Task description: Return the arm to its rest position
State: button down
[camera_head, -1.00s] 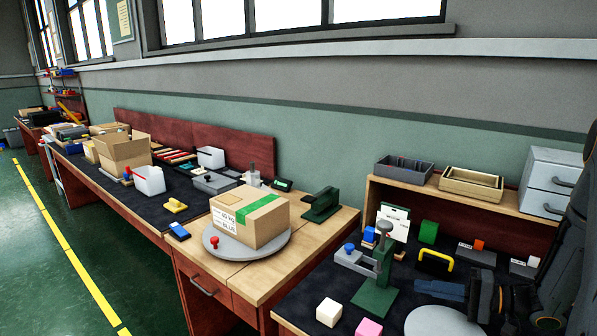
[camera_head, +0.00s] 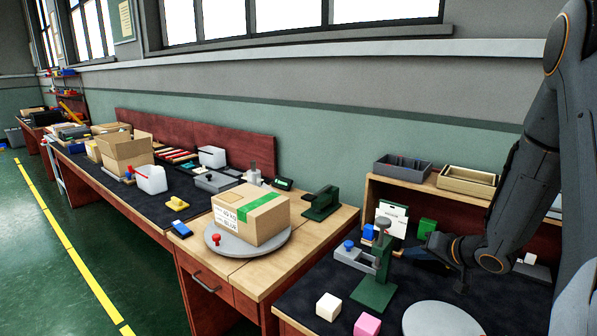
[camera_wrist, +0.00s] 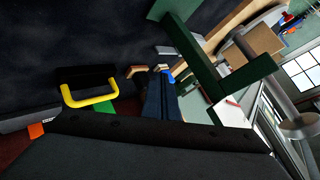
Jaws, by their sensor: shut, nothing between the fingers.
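My arm reaches in from the right side of the head view, bent at the elbow, with the wrist low over the dark mat. My gripper (camera_head: 412,254) points left, just right of the green press stand (camera_head: 376,284), and holds nothing. In the wrist view its dark fingers (camera_wrist: 160,82) lie together. The green stand (camera_wrist: 195,55) shows beside them there. I cannot tell the exact gap between gripper and stand.
A white cube (camera_head: 328,307), a pink cube (camera_head: 367,325) and a grey disc (camera_head: 440,320) lie in front. A shelf with bins (camera_head: 467,181) stands behind. A yellow handle (camera_wrist: 90,98) shows in the wrist view. A box (camera_head: 250,215) sits on a turntable.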

jog(key=s+a+r+n+g+h, duration=0.1)
jog(key=s+a+g, duration=0.2)
jog(key=s, duration=0.6)
jog(key=s+a+r+n+g+h, duration=0.1)
jog(key=s+a+r+g+h, duration=0.1)
jog(key=s+a, duration=0.4)
jog(key=s+a+r+n+g+h, duration=0.1)
jog(key=s+a+g, duration=0.3)
jog(key=s, duration=1)
jog(key=shift+s+a+r+n+g+h, duration=0.15)
jog(key=shift+a+r+n+g+h, duration=0.2)
jog(key=shift+r, duration=0.2)
jog(key=shift+d, duration=0.1)
